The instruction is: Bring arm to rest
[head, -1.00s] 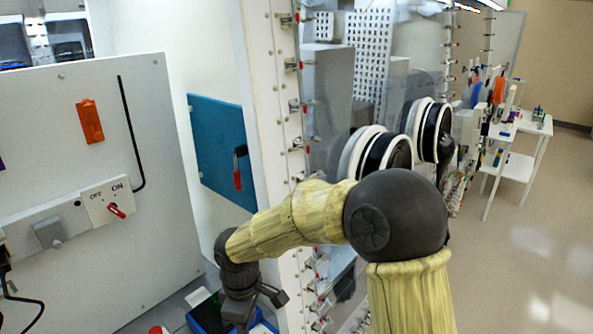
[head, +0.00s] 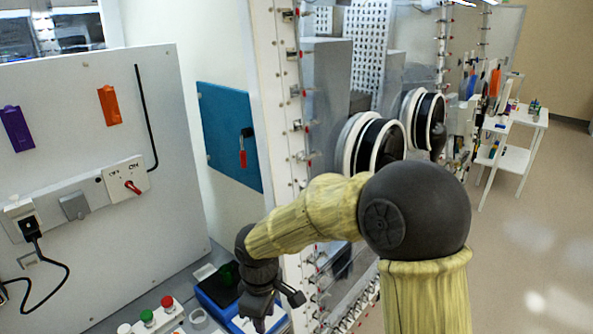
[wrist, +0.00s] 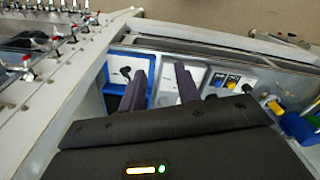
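My arm reaches forward and to the left in the head view, its yellow-sleeved links bent at a large dark joint. My gripper (head: 273,309) is at the lower middle, pointing down over a blue tray (head: 215,308), in front of the glovebox's white frame. In the wrist view my gripper's two dark fingers (wrist: 160,88) stand apart with a gap between them. Nothing shows between them, so it is open and empty. White and blue items lie below the fingers.
A white panel (head: 75,190) with a red toggle switch (head: 132,187) stands left. A teal door (head: 228,135) is behind the gripper. Glove ports (head: 372,143) line the glovebox right of it. A white side table (head: 515,158) stands far right, beside open floor.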

